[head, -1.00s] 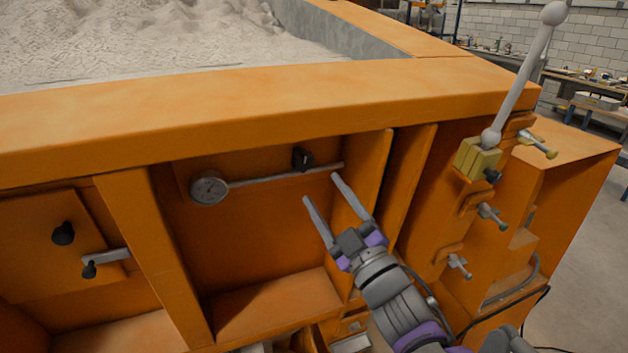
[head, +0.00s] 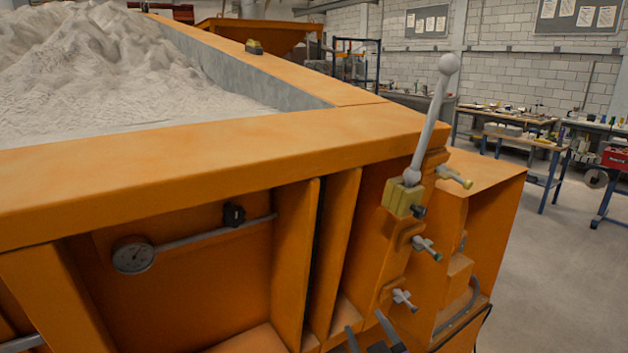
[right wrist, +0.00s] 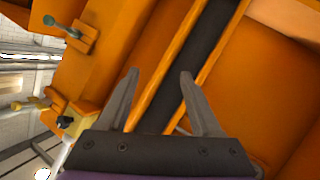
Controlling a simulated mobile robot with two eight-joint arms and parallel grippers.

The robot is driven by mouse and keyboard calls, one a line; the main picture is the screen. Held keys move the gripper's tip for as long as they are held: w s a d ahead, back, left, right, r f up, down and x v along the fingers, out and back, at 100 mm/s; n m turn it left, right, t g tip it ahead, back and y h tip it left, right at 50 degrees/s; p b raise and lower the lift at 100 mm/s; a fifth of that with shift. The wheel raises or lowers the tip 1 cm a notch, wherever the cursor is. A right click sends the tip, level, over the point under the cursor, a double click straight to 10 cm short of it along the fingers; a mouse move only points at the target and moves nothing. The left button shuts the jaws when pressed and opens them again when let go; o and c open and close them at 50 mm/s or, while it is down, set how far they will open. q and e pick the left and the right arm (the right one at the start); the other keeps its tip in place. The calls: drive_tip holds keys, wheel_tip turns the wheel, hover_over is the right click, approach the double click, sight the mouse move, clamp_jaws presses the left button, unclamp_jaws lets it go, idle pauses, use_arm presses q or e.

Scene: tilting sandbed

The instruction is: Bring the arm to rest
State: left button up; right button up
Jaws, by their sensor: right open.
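My right gripper (head: 368,334) shows only by its fingertips at the bottom edge of the head view, in front of the orange sandbed frame (head: 240,155). In the right wrist view its two grey fingers (right wrist: 158,88) are spread apart with nothing between them. Orange panels and a dark slot (right wrist: 200,60) lie beyond the fingers. The rest of my right arm is almost wholly out of the head view. My left gripper is not in view.
A grey lever with a ball knob (head: 428,120) stands on a yellow block (head: 402,198) at the frame's right corner. Valve handles (head: 425,248) stick out below it. Open floor (head: 560,270) lies to the right.

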drive_tip(key=s+d+f+m+g+h, duration=0.1)
drive_tip(key=s+d+f+m+g, duration=0.2)
drive_tip(key=s+f, duration=0.6)
drive_tip(key=s+d+f+m+g+h, duration=0.1)
drive_tip(key=s+d+f+m+g, duration=0.2)
drive_tip(key=s+f, duration=0.7)
drive_tip(key=d+f+g, duration=0.1)
drive_tip(key=d+g, duration=0.1)
drive_tip(key=g, duration=0.2)
drive_tip(key=shift+s+d+f+h, duration=0.15)
drive_tip(key=shift+s+d+h, duration=0.15)
drive_tip(key=shift+h, duration=0.1)
